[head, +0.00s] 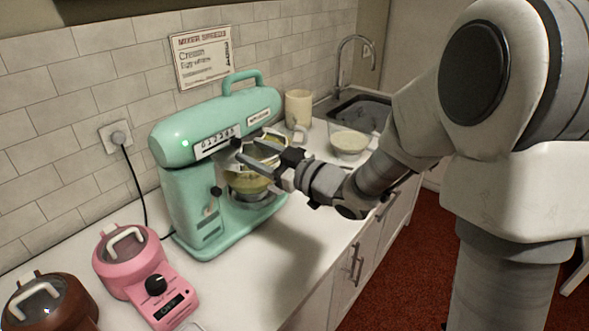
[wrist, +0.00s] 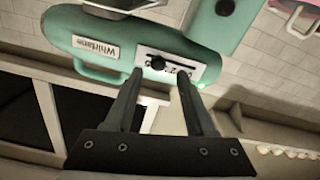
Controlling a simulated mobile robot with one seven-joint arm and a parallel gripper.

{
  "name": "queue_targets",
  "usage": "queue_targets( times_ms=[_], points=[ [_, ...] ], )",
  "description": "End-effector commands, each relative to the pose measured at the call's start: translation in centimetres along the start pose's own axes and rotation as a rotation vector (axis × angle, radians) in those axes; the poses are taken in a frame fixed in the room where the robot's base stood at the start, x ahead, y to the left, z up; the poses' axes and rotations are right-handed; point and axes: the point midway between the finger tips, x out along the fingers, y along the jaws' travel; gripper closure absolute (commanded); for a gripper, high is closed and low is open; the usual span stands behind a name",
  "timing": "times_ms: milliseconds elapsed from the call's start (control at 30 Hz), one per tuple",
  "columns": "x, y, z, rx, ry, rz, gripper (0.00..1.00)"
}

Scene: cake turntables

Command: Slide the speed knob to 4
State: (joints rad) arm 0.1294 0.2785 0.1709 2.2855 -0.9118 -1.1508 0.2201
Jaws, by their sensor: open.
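The teal stand mixer (head: 210,160) stands on the counter against the tiled wall. Its white speed scale (head: 217,142) has a row of numbers and also shows in the wrist view (wrist: 200,66). The dark round speed knob (wrist: 158,62) sits in the slot, toward the end nearer the nameplate (wrist: 98,46). The number beside it is too small and partly covered to read. My gripper (head: 250,147) is at the mixer head's front side. In the wrist view its open fingers (wrist: 159,73) point at the scale, one on each side of the knob; contact cannot be told.
A mixing bowl (head: 252,184) sits under the mixer head. A pink appliance (head: 128,268) and a brown one (head: 50,305) stand at the front left. A cream mug (head: 298,105), a bowl (head: 349,144) and the sink (head: 362,112) are to the right. A sign (head: 202,58) hangs above.

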Motion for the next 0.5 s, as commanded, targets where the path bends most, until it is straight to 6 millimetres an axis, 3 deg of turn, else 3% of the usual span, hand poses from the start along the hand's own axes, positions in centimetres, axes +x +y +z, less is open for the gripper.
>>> queue_targets(
  times_ms=[300,500],
  points=[
    [-7.9,0.1,0.0,-0.001,-0.001,0.005,0.45],
    [-11.1,0.1,0.0,0.0,0.0,0.003,0.45]
  ],
)
